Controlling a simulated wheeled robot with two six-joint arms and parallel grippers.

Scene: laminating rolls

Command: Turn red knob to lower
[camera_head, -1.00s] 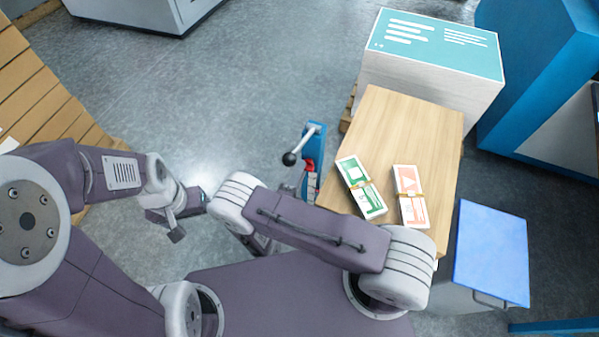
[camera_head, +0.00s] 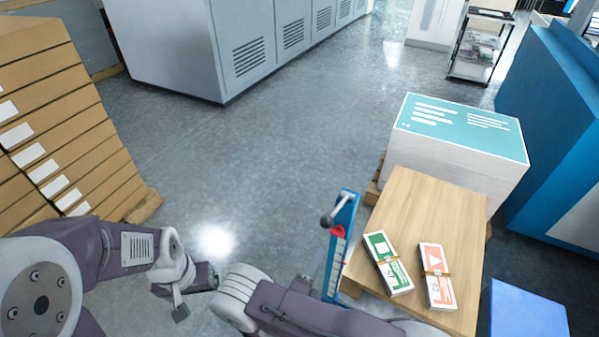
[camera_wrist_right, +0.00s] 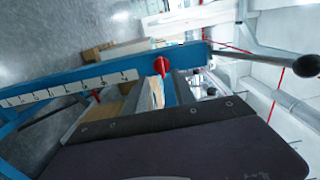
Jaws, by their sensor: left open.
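The red knob (camera_head: 337,232) sits on a blue upright bar (camera_head: 341,258) with a white scale, beside the wooden table. A lever with a dark ball end stands near the bar's top. In the right wrist view the red knob (camera_wrist_right: 161,66) shows on the blue bar (camera_wrist_right: 110,76), close in front of my right gripper's dark body. I cannot make out its fingers clearly, nor whether they touch the knob. In the head view the right gripper is hidden behind its arm. My left gripper (camera_head: 190,294) is open and empty above the floor, left of the bar.
A wooden table (camera_head: 425,210) holds a green-and-white bundle (camera_head: 388,263) and an orange-and-white bundle (camera_head: 437,275). Behind it stands a large white stack with a teal top (camera_head: 460,126). Stacked cartons (camera_head: 55,130) stand at left. Open floor lies between.

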